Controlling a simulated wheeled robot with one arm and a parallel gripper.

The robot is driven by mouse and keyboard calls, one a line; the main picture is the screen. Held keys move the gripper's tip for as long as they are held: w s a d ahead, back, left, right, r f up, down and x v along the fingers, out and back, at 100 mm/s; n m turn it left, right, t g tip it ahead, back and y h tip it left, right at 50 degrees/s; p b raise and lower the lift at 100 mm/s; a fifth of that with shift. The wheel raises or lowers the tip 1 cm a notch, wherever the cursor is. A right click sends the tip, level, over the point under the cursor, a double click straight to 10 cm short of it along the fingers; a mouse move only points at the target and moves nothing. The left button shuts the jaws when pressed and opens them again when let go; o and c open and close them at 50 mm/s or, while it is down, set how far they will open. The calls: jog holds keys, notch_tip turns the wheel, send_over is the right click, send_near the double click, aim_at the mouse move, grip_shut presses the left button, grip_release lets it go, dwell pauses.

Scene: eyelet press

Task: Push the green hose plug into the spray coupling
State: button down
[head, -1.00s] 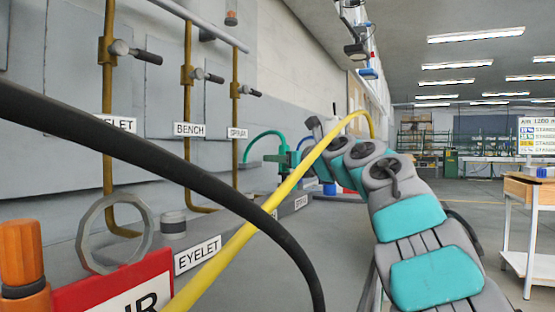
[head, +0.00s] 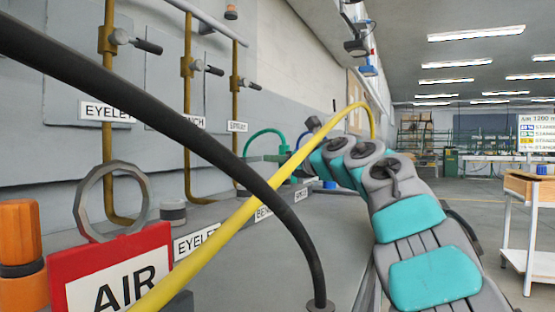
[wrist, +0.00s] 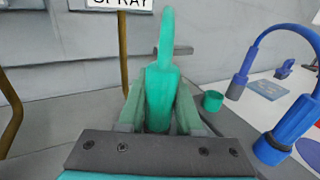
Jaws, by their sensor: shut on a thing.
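The green hose plug (wrist: 158,112) is between the two fingers of my gripper (wrist: 160,90) in the wrist view, and the fingers are shut on it. Its green hose (wrist: 166,35) rises from the far end of the plug. The SPRAY sign (wrist: 119,3) is behind and left of the plug in the wrist view. I cannot clearly make out the spray coupling or whether the plug touches it.
A small green cup-like piece (wrist: 212,101) stands right of my gripper. A blue hose with a thick end (wrist: 290,125) is farther right. Yellow (head: 240,218) and black (head: 215,150) hoses cross the head view. A red AIR sign (head: 112,262) and grey ring (head: 82,205) stand at left.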

jog(key=c, duration=0.5)
grip_release()
jog(key=shift+r, duration=0.15)
jog(key=shift+r+p, duration=2.35)
jog(key=shift+p, duration=0.2)
jog(key=shift+r, duration=0.1)
